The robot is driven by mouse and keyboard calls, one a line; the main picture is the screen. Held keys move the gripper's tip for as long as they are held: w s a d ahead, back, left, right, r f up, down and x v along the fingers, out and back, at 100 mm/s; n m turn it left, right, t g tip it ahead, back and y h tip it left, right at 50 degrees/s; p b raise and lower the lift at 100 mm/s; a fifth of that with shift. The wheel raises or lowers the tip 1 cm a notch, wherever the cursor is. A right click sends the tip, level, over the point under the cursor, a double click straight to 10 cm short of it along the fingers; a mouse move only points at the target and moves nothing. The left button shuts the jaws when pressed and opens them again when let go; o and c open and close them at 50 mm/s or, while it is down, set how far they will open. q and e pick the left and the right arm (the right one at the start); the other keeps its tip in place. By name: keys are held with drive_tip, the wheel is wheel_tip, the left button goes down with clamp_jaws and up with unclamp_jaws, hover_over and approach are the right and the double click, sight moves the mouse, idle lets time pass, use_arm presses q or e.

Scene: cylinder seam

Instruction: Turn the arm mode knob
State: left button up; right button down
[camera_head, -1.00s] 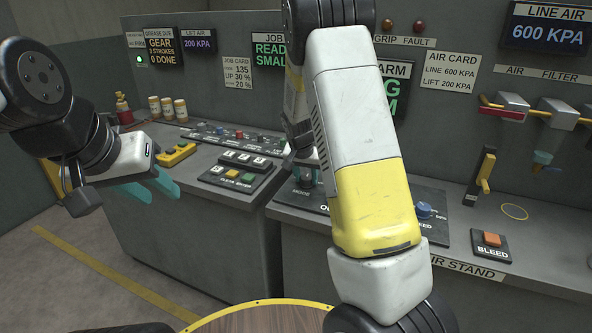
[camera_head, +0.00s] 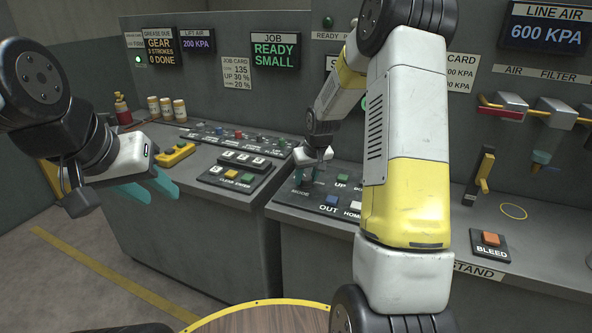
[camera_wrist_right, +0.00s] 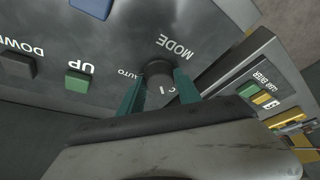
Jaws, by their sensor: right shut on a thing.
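The arm mode knob (camera_wrist_right: 158,70) is a dark round knob on the panel, with MODE and AUTO lettering beside it in the right wrist view. My right gripper (camera_wrist_right: 160,84) has its teal fingers on either side of the knob and is shut on it. In the head view my right gripper (camera_head: 311,172) reaches down to the left end of the arm panel, and the knob is largely hidden there. My left gripper (camera_head: 150,188) is off to the left with its teal fingers apart and nothing between them.
The arm panel (camera_head: 330,199) carries UP, OUT and HOME buttons beside the knob. A keypad (camera_head: 237,172) stands on the console to its left. The BLEED button (camera_head: 490,240) is at the right.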

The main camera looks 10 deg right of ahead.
idle(0.3)
drive_tip(key=c, duration=0.8)
unclamp_jaws()
drive_tip(key=shift+c, duration=0.2)
drive_tip(key=v, duration=0.7)
drive_tip(key=shift+r, duration=0.35)
drive_tip(key=shift+s+r, duration=0.1)
drive_tip(key=shift+s, duration=0.05)
